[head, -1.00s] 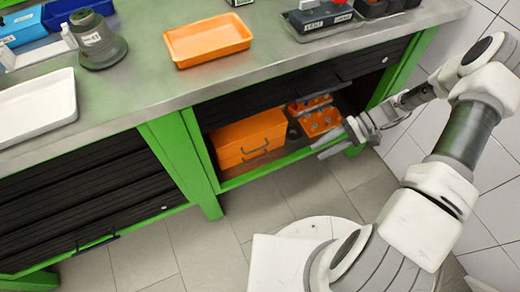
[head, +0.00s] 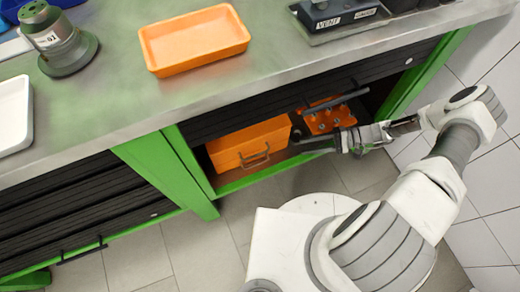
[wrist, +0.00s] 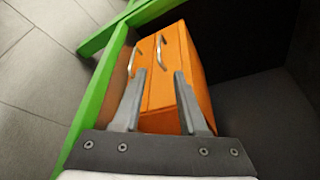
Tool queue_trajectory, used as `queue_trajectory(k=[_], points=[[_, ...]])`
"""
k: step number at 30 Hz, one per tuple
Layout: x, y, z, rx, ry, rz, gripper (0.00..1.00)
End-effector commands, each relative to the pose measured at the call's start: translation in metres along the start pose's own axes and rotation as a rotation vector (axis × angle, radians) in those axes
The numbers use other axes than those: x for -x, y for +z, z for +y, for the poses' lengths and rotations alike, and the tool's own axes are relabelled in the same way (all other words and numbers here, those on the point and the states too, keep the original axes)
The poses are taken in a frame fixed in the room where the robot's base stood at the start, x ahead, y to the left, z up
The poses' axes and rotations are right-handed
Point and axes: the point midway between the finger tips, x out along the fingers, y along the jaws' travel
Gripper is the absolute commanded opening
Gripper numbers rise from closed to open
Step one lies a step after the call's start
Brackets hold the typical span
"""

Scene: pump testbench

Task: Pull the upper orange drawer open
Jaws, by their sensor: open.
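An orange drawer unit (head: 240,142) stands on the low shelf under the bench. The wrist view shows its front with two metal handles, turned sideways. The upper drawer's handle (wrist: 160,52) appears on the right and the lower drawer's handle (wrist: 131,61) on the left. Both drawers look shut. My gripper (wrist: 162,76) is open and empty. Its fingers point at the unit, with the upper handle ahead between the fingertips and apparently apart from them. In the head view my gripper (head: 318,141) is right of the drawer front, seen edge-on.
A green frame (wrist: 95,98) runs beside the unit. An orange holder with metal parts (head: 325,115) stands right of the unit. A black panel with a dark bar handle (head: 336,102) hangs above the opening. The bench top (head: 270,90) holds an orange tray (head: 194,38).

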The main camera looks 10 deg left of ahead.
Motion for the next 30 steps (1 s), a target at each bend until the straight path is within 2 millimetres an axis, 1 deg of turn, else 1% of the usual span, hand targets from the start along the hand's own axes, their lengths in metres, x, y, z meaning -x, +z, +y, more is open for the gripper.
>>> queue_trajectory(k=[5, 15, 21, 25, 30], points=[[-0.029, 0.001, 0.001, -0.001, 0.001, -0.006, 0.42], [-0.104, 0.001, 0.002, 0.0, 0.001, -0.006, 0.42], [-0.142, 0.001, 0.002, -0.001, 0.001, -0.004, 0.42], [-0.158, 0.001, 0.001, 0.001, 0.002, -0.004, 0.42], [-0.168, 0.0, 0.001, 0.0, 0.002, -0.001, 0.42]])
